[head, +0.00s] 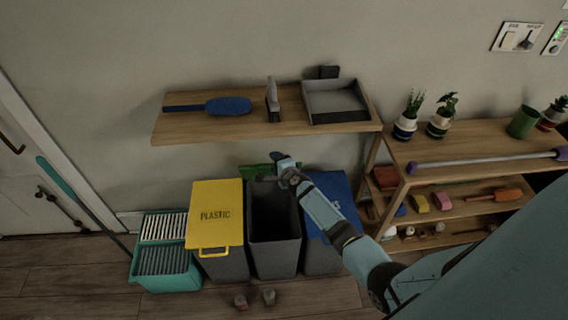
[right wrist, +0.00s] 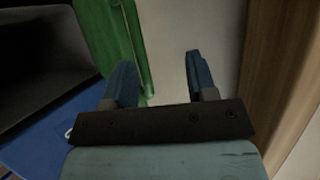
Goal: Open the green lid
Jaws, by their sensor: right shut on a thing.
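The green lid (head: 255,170) stands raised at the back of the middle grey bin (head: 274,228), whose dark inside shows open. My right gripper (head: 282,166) is at the right part of the lid, above the bin's back edge, and hides some of it. In the right wrist view the green lid (right wrist: 108,40) runs down with its handle bar by the left finger of my right gripper (right wrist: 164,70). My left gripper is not in view.
A yellow-lidded bin (head: 215,213) stands left and a blue-lidded bin (head: 325,200) right, partly behind my right arm. A wooden shelf (head: 240,128) hangs above the bins. A teal crate (head: 165,268) and two small brown objects (head: 254,299) are on the floor.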

